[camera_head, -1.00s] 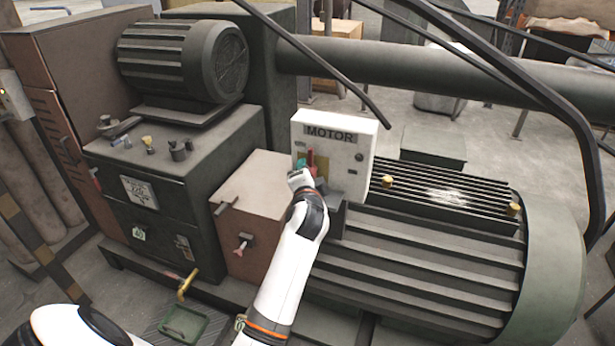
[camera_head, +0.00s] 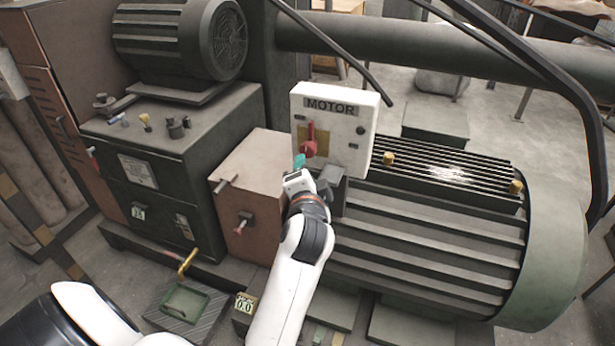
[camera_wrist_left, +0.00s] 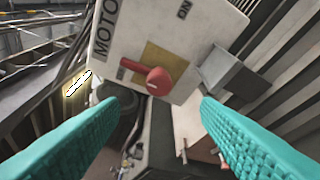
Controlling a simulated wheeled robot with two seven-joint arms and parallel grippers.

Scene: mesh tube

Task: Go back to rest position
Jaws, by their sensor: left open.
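My left gripper (camera_head: 299,162) is just below and in front of the white MOTOR box (camera_head: 345,127), with its teal fingertips showing. In the left wrist view, its two teal fingers (camera_wrist_left: 158,105) are spread wide with nothing between them. The red rotary switch (camera_head: 310,147) on the box's yellow plate is beyond the fingertips and apart from them. It also shows in the left wrist view (camera_wrist_left: 160,80), where its handle points left, away from the ON label. My right gripper is out of view.
A large green ribbed motor (camera_head: 430,255) lies to the right of my forearm. A brown box (camera_head: 255,180) and a dark cabinet (camera_head: 165,165) stand to the left. A dark bar (camera_head: 330,50) slants above the MOTOR box. Open floor shows at the back right.

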